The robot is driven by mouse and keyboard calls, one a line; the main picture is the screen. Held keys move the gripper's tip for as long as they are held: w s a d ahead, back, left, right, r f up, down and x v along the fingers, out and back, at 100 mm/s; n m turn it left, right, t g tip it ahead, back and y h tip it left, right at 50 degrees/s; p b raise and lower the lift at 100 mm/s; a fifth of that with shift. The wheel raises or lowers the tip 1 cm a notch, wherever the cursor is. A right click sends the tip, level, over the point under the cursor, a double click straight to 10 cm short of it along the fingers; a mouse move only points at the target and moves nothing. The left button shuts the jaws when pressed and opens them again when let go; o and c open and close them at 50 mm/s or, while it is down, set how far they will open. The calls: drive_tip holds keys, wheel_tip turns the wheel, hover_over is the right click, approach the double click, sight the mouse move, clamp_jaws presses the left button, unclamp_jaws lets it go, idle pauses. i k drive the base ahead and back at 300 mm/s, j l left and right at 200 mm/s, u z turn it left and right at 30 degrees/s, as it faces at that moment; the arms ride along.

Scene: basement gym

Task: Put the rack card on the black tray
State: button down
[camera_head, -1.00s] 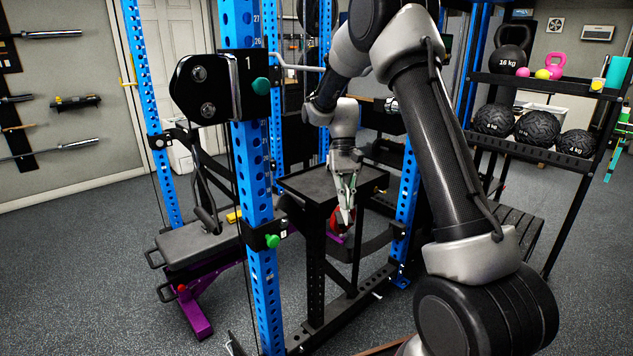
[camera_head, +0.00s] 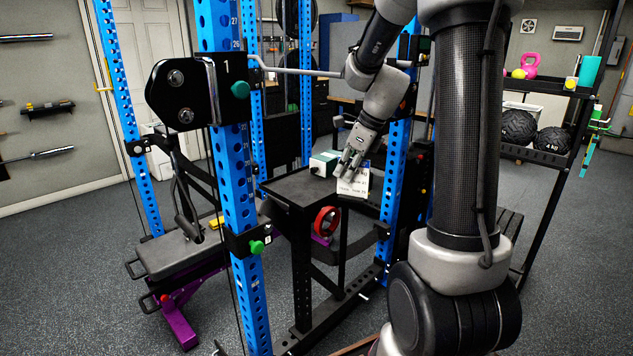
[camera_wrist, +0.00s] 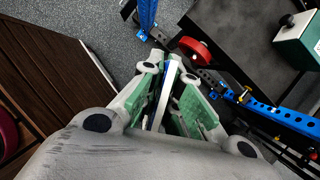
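My gripper (camera_head: 348,170) is shut on the rack card (camera_head: 353,186), a small white card with dark print and a blue part. It holds the card in the air just off the right side of the black tray (camera_head: 284,187). In the wrist view the card (camera_wrist: 166,88) shows nearly edge-on between the green finger pads. The black tray is a flat, dark, rimmed top on a post inside the blue rack. It also shows in the wrist view (camera_wrist: 235,35), to the upper right of the fingers.
A green and white box (camera_head: 322,163) stands at the tray's back right. A red ring (camera_head: 326,221) sits below the tray's front edge. Blue uprights (camera_head: 232,150) flank the tray. A bench (camera_head: 180,250) stands to the left. The near part of the tray top is bare.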

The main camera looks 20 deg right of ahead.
sight(309, 189)
drive_tip(key=i, duration=0.95)
